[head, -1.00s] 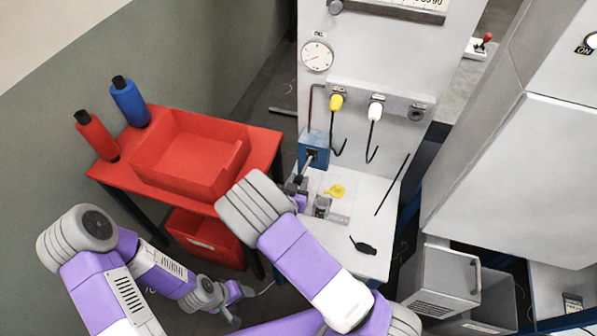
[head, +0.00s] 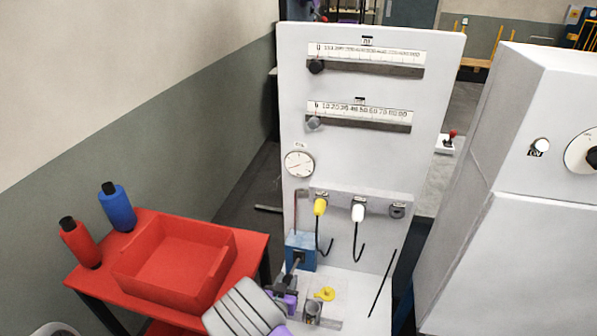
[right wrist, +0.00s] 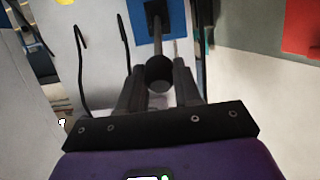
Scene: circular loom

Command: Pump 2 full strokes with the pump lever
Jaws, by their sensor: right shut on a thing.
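The pump is a blue box (head: 299,246) low on the left side of the white panel. Its grey pump lever (head: 294,267) sticks out from the box toward me and slopes down. In the right wrist view the lever (right wrist: 158,48) runs from the blue plate (right wrist: 174,18) to a dark round end between my fingers. My right gripper (head: 289,283) is shut on the lever near that end; it also shows in the right wrist view (right wrist: 158,76). My wrist partly hides the lever's outer end in the head view. My left gripper is not in view.
A round gauge (head: 299,163) sits above the pump. A red bin (head: 176,262) and two bottles stand on the red table at left. A grey cabinet (head: 530,240) stands at right.

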